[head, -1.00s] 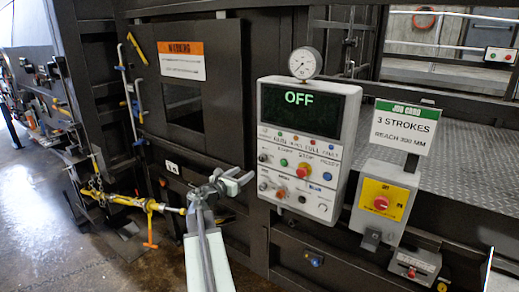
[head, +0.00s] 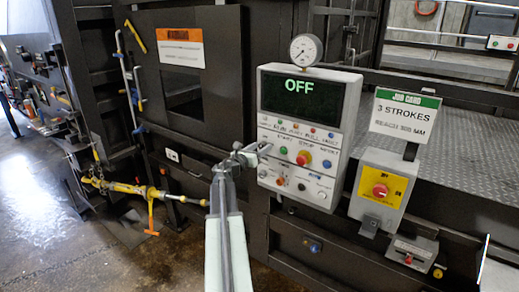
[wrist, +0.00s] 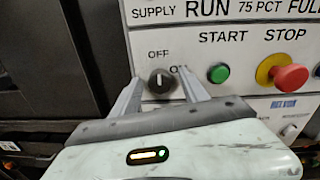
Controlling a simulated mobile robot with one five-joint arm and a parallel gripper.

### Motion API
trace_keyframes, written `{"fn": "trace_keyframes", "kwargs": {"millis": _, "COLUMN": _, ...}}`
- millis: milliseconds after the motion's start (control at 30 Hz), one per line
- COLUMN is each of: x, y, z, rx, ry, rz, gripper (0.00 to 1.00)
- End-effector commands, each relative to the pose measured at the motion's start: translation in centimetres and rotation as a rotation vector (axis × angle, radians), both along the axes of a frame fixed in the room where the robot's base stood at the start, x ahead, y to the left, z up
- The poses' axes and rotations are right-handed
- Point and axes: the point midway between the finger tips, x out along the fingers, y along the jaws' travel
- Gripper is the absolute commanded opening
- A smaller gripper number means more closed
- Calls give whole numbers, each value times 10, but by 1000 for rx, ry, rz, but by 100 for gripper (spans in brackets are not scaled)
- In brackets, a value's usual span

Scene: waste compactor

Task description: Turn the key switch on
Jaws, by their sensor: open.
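The key switch (wrist: 160,82) is a dark round knob with a pale pointer mark, on the white panel between the labels OFF and ON in the wrist view. The control panel (head: 343,110) reads OFF on its dark screen (head: 300,88). My gripper (wrist: 158,88) is open, with one finger on each side of the switch in the picture; I cannot tell whether they touch it. In the head view my gripper (head: 256,152) is at the panel's left edge, and the switch there is too small to make out clearly.
A green START button (wrist: 218,74) and a red STOP button (wrist: 290,78) on a yellow base are right of the switch. A yellow box with a red knob (head: 380,191) and a job card (head: 404,116) stand right of the panel. A pressure gauge (head: 306,50) sits on top.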

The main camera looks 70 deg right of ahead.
Motion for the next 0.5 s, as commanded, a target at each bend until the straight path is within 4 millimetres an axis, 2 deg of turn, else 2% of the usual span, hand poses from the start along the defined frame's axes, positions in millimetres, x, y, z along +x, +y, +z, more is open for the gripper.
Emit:
{"fn": "trace_keyframes", "kwargs": {"millis": 67, "x": 0, "y": 0, "z": 0, "rx": 0, "ry": 0, "rz": 0, "gripper": 49}}
{"fn": "trace_keyframes", "kwargs": {"millis": 233, "x": 0, "y": 1, "z": 0, "rx": 0, "ry": 0, "rz": 0, "gripper": 2}}
{"fn": "trace_keyframes", "kwargs": {"millis": 500, "x": 1, "y": 1, "z": 0, "rx": -4, "ry": -16, "rz": 1, "gripper": 0}}
